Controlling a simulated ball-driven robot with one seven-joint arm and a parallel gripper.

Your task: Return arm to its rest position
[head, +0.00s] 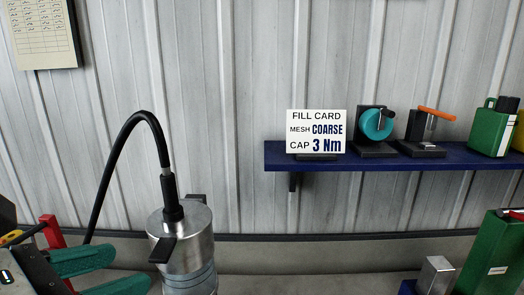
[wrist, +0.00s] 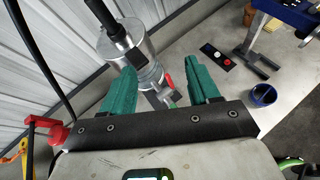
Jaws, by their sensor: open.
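My gripper (head: 112,270) shows at the lower left of the head view, its two green fingers spread and empty. In the wrist view my gripper (wrist: 162,86) is open, with a clear gap between the fingers. The disperser column (head: 183,245) is a metal cylinder with a black hose (head: 125,135) rising from its top, to the right of my gripper. The column also shows in the wrist view (wrist: 126,48), beyond the fingers. A red lever (wrist: 164,74) and a metal outlet are on its lower part, seen between the fingers. I cannot see contact with the column.
A blue shelf (head: 400,160) on the corrugated wall holds a fill card (head: 316,131) reading "MESH COARSE, CAP 3 Nm", a teal reel (head: 376,123) and a green can (head: 493,127). A blue cup (wrist: 263,95) stands on the bench. A green box (head: 490,255) is at lower right.

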